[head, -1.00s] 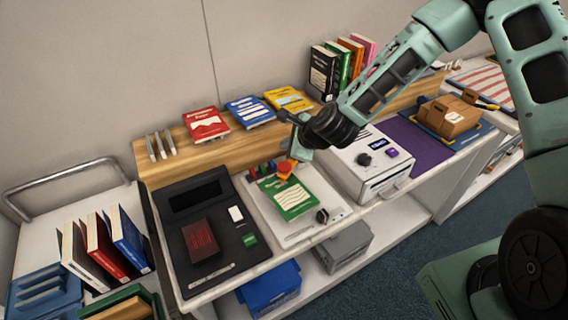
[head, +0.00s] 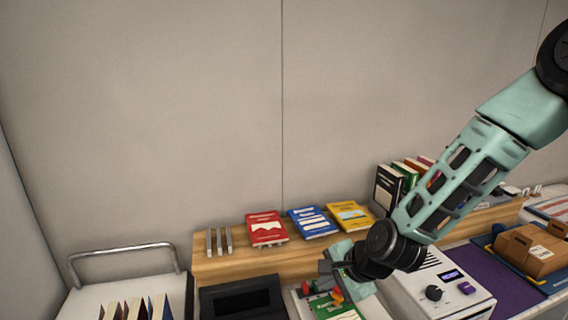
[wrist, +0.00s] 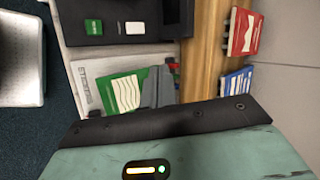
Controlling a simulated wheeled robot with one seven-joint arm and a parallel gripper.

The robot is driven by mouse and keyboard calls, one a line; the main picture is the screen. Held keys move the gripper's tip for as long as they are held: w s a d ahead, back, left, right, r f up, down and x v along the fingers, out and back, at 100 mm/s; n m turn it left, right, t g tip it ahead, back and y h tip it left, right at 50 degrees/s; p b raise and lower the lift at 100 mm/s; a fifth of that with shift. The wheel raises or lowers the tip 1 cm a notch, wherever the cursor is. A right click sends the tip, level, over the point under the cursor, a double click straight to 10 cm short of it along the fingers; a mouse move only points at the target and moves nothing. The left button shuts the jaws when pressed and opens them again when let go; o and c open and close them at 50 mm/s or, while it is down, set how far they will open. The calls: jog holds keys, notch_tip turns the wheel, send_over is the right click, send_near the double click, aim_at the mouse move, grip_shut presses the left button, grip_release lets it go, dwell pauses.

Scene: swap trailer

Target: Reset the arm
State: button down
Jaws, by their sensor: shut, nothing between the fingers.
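My gripper (head: 328,267) is at the end of my green arm, which reaches in from the right in the head view. It is above the white tray with the green book (head: 338,306). In the wrist view my gripper's fingers (wrist: 158,88) are together, with nothing between them. The green book (wrist: 118,92) lies flat on the white surface beside and partly behind the fingers in that view. In the head view the arm's end covers part of the tray.
Red (head: 266,228), blue (head: 312,221) and yellow (head: 350,216) books lie on the wooden shelf. A black device (head: 243,301) stands left of the tray, and a white machine (head: 445,288) right of it. A cardboard box (head: 532,250) sits far right. A cart rail (head: 120,250) is at left.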

jog(key=s+d+r+n+g+h+b, duration=0.1)
jog(key=s+r+n, duration=0.1)
jog(key=s+n, duration=0.4)
jog(key=s+d+r+n+g+h+b, duration=0.2)
jog(key=s+n, duration=0.5)
jog(key=s, duration=0.4)
jog(key=s+d+r+n+g+h+b, duration=0.1)
jog(key=s+r+n, duration=0.2)
jog(key=s+n, duration=0.3)
jog(key=s, duration=0.3)
jog(key=shift+d+r+n+g+h, duration=0.25)
jog(key=shift+n+g+h, duration=0.05)
jog(key=shift+g+h, duration=0.1)
